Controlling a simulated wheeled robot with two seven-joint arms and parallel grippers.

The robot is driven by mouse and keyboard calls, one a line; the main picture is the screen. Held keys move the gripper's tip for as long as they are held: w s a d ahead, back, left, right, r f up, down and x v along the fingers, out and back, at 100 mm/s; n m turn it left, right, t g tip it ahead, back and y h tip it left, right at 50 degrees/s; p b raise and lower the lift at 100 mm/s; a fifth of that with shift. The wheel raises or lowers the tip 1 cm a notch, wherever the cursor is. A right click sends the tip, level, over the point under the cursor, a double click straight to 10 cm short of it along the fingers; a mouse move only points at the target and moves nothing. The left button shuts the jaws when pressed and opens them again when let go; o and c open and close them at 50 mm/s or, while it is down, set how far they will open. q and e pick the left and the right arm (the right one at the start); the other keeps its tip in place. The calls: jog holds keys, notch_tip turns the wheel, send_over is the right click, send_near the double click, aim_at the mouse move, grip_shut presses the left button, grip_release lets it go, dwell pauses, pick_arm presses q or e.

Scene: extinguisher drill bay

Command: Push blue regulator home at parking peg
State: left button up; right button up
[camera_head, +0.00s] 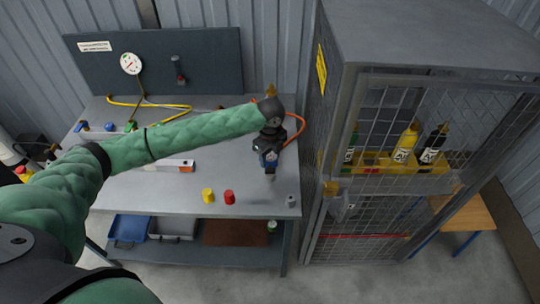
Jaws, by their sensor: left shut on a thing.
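My left arm reaches across the workbench from the left. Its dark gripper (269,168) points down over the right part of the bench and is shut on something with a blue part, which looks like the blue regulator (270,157). The fingers and wrist hide much of it, and I cannot tell whether it touches anything below. My right gripper is not in view.
A yellow cap (208,196), a red cap (229,197) and a small grey piece (291,201) stand near the bench's front edge. An orange hose (299,124) curves beside the gripper. A mesh cage (375,200) with cylinders stands close on the right.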

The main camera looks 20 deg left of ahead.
pick_arm(q)
jog(key=shift+f, duration=0.75)
dwell(0.9)
jog(key=o, duration=1.1)
